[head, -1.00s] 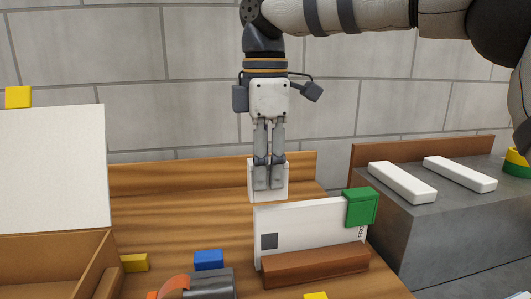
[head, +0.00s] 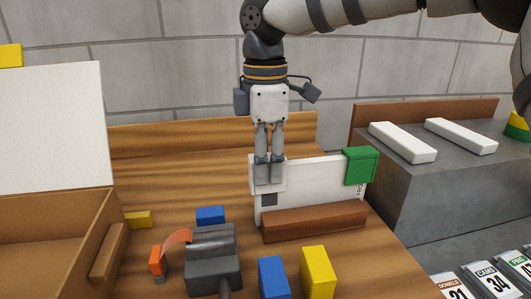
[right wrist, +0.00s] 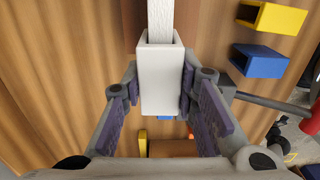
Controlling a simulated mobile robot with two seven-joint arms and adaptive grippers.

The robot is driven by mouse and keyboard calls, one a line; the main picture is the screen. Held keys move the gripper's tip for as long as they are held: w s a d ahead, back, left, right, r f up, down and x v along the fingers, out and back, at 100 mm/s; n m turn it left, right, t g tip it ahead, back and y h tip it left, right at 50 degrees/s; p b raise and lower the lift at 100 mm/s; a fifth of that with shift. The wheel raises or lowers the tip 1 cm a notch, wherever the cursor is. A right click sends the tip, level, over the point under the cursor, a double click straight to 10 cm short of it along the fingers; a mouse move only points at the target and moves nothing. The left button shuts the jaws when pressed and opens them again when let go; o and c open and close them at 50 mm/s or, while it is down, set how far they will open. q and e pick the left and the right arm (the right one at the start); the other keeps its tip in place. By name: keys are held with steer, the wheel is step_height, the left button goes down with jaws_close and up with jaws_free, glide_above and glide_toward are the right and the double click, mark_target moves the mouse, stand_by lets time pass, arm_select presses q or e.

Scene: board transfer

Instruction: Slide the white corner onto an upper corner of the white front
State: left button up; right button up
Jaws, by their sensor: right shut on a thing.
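The white front (head: 315,188) is a thin upright panel with a dark square, standing in a brown wooden holder (head: 318,221). A green corner (head: 361,165) sits on its upper right corner. My right gripper (head: 268,174) is shut on the white corner (head: 254,178) at the front's upper left corner. In the right wrist view the white corner (right wrist: 160,78) lies between both finger pads, and the front's top edge (right wrist: 160,18) runs into its open end. How deep the front sits inside it is hidden. My left gripper is not in view.
A dark grey tool (head: 212,262) and blue (head: 273,278) and yellow (head: 318,273) corners lie in front. A wooden box (head: 55,230) with a white panel stands left. Two white bars (head: 403,142) lie on the grey block (head: 430,185) at right.

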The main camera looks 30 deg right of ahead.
steer(key=shift+f, duration=0.3)
stand_by(0.6)
steer(key=o, duration=1)
step_height(320, 180, up, 12)
